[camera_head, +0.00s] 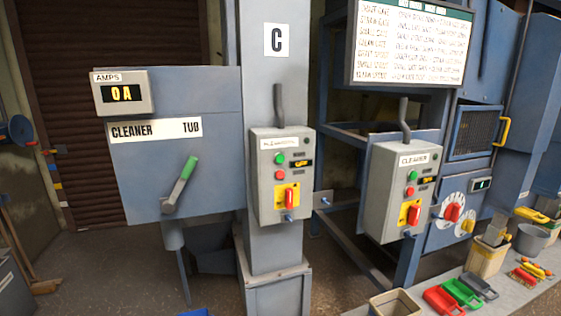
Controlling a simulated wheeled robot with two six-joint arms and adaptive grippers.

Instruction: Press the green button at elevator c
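A grey column carries a sign with the letter C (277,40). Below the sign, a grey control box (265,215) is mounted on the column; its small label is too blurred to read surely. The green button is unobstructed. Neither of my grippers is in view.
A similar box labelled CLEANER (395,215) stands to the right, with its own green button (414,176). At left is a CLEANER TUB panel (210,90) with a green-handled lever (180,184). A bench (495,295) with coloured items fills the lower right.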

